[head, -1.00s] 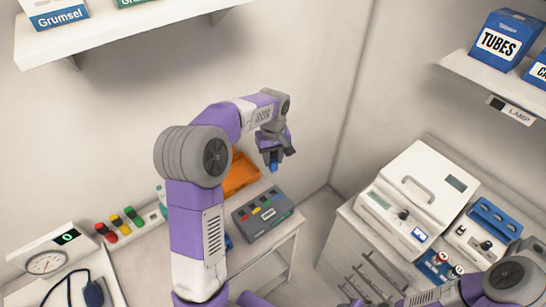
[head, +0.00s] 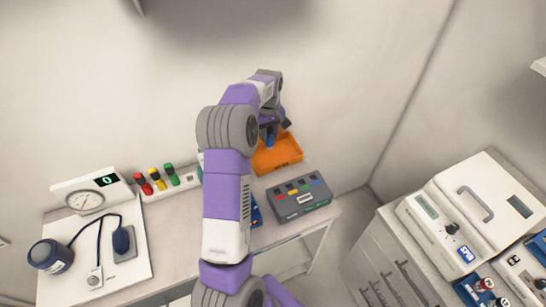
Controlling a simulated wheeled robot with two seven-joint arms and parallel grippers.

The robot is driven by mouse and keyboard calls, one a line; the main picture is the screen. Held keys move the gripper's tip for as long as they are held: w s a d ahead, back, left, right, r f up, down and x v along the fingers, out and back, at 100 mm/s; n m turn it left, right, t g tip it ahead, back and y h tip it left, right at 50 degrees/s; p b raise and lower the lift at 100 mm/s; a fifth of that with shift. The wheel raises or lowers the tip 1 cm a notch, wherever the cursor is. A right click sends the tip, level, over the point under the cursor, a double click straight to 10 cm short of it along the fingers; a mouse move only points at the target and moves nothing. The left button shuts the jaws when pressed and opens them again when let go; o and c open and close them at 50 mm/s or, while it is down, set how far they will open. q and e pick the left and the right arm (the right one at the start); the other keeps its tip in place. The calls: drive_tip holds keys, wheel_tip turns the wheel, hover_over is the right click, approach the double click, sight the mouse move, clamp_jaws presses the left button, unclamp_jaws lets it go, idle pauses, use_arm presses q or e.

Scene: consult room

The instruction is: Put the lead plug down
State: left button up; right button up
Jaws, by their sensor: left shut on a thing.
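My left gripper (head: 271,130) is shut on the blue lead plug (head: 270,141), of which only a small part shows below the fingers. In the head view the plug appears over the left part of the orange tray (head: 284,154); I cannot tell whether it touches the tray. A grey box (head: 302,204) with coloured sockets on top stands in front of the tray on the table. My right gripper is out of view.
My left arm hides part of the table, including most of a blue thing (head: 256,214). A row of red, yellow and green knobs (head: 157,179) and a gauge unit (head: 88,196) stand at the left. A white machine (head: 470,215) stands on the right-hand cabinet.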

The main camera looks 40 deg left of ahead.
use_arm(q)
wheel_tip(320, 180, down, 9)
drive_tip(key=shift+f, duration=0.1)
idle(0.3)
drive_tip(key=shift+f, duration=0.1)
drive_tip(key=o, duration=1.1)
drive_tip(key=shift+c, duration=0.2)
wheel_tip(320, 180, up, 12)
drive_tip(key=shift+r, duration=0.15)
